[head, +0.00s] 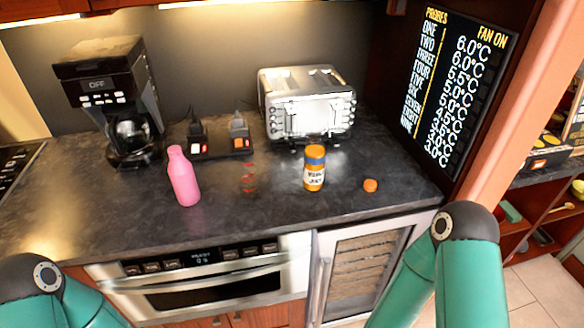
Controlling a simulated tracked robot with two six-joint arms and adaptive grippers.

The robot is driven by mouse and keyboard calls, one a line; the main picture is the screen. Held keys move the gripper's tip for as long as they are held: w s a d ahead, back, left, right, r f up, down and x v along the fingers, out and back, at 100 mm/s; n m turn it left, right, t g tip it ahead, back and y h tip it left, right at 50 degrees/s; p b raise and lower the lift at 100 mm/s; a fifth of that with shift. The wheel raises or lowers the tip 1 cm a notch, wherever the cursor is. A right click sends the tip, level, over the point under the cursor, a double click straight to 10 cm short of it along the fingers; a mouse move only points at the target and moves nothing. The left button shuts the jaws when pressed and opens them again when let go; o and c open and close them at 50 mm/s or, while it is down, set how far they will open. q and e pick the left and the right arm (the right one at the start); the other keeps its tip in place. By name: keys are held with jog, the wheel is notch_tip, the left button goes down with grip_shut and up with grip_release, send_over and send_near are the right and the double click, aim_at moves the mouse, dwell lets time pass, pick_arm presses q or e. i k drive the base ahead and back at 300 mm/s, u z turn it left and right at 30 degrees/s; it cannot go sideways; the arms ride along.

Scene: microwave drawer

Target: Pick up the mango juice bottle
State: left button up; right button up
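The mango juice bottle (314,170) stands upright on the dark countertop (240,225), right of the middle. Green arm links of mine show at the lower left and lower right edges of the head view. Both grippers are outside the view, so their state is hidden.
A pink bottle (184,178) and a clear glass with red bands (249,178) stand left of the juice. A small orange object (370,185) lies to its right. Behind are a toaster (308,103) and coffee maker (110,95). The front counter strip is clear.

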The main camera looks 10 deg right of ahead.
aim_at(315, 148)
jog(key=z, duration=1.3)
jog(key=i, duration=0.1)
jog(key=u, duration=2.9)
jog(key=k, duration=1.5)
jog(key=z, duration=0.95)
jog(key=i, duration=1)
